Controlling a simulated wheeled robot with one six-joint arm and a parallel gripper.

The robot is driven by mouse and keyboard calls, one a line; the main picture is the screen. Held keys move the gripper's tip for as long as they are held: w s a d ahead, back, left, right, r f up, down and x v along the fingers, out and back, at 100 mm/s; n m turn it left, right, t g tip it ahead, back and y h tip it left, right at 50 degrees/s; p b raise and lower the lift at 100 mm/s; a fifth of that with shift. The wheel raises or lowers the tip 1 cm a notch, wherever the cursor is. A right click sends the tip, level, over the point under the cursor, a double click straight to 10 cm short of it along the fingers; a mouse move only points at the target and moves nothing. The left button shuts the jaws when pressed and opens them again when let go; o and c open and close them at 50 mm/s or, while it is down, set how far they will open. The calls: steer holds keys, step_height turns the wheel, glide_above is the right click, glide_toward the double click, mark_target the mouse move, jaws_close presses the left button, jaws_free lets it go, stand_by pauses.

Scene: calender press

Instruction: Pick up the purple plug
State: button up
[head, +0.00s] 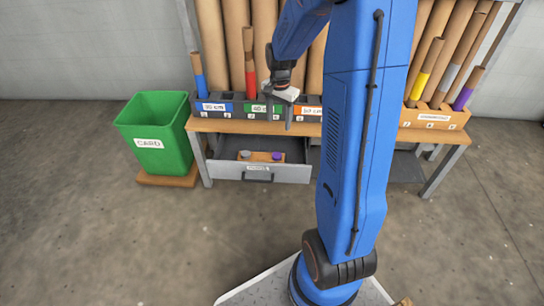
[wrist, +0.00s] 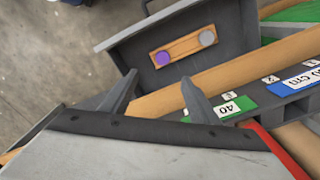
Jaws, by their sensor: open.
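The purple plug (head: 277,156) sits on a small wooden block (head: 262,157) inside the open grey drawer (head: 290,173). The plug also shows in the wrist view (wrist: 162,57), in the block's left part. A grey plug (wrist: 207,38) sits on the same block. My gripper (head: 279,116) is open and empty, above the front edge of the bench and higher than the drawer. In the wrist view its two fingertips (wrist: 158,85) are apart, with the purple plug seen beyond the gap between them. Nothing hides the plug in either view.
The wooden bench edge (head: 228,125) lies above and behind the drawer. Labelled bins (head: 222,107) with cardboard tubes stand on the bench. A green CARD bin (head: 160,130) stands at left. My blue arm covers part of the bench. The floor before the drawer is clear.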

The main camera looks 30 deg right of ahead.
step_height(320, 180, down, 3)
steer(key=w+m, duration=0.1)
steer(key=w, duration=0.1)
glide_above(277, 155)
step_height(277, 155, down, 12)
steer(key=shift+w+d+r, duration=0.15)
steer(key=shift+f, duration=2.6)
steer(key=c, duration=1.1)
